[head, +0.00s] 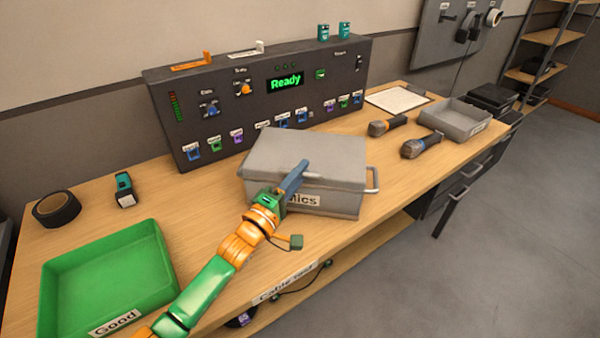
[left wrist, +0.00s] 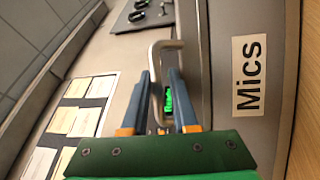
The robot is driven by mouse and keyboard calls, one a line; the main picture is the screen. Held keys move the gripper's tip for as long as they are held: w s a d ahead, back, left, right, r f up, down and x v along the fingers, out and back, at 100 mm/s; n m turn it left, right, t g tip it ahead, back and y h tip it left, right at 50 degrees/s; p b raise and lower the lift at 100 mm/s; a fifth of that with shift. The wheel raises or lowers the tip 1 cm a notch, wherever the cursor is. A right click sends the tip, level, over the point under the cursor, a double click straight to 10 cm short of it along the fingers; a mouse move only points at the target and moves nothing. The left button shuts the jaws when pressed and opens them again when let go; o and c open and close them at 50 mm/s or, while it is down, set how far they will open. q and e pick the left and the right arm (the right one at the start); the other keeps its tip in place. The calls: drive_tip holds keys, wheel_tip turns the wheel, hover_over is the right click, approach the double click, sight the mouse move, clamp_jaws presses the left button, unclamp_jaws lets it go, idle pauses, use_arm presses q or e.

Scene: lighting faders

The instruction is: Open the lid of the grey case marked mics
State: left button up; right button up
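The grey case marked Mics (head: 335,200) stands on the wooden table with its lid (head: 310,152) down. Its label (left wrist: 249,75) shows on the right of the left wrist view. My left gripper (head: 300,172) is at the front of the case, near the lid's front edge. In the left wrist view its two blue fingers (left wrist: 163,80) are apart. A grey handle loop (left wrist: 165,44) shows between and just beyond them; I cannot tell whether either finger touches it. In the head view the gripper hides this handle. My right gripper is not in view.
A dark fader panel (head: 265,100) reading Ready stands behind the case. A green tray (head: 105,270) marked Good and a tape roll (head: 57,208) are at left. Two microphones (head: 420,146) and a grey tray (head: 455,120) are at right. A side handle (head: 374,180) sticks out from the case.

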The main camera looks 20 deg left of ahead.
use_arm(q)
drive_tip(key=shift+s+r, duration=0.15)
clamp_jaws()
idle(1.3)
